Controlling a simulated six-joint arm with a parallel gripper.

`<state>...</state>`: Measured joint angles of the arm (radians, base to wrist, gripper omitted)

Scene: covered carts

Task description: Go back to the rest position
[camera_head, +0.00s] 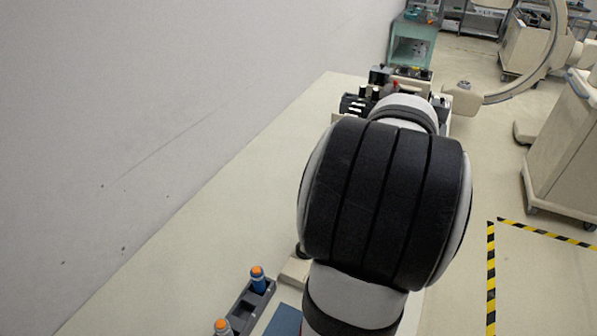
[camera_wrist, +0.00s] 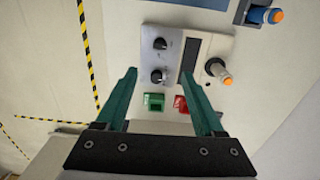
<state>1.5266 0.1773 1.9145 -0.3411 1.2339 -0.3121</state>
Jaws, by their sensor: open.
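My gripper (camera_wrist: 160,93) shows in the wrist view with its two green fingers apart and nothing between them. Beyond the fingertips is a pale control panel (camera_wrist: 150,35) with two black knobs (camera_wrist: 158,60), a dark display strip (camera_wrist: 190,58), a green button (camera_wrist: 154,101) and a red button (camera_wrist: 181,104). I cannot tell how far the fingertips are from the panel. In the head view my arm covers the middle of the table, and the gripper is hidden behind it.
A white wall (camera_head: 150,110) borders the pale table (camera_head: 205,235) on the left. A cart (camera_head: 565,145) stands at the right, near striped floor tape (camera_head: 491,270). Bare table lies left of my arm.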

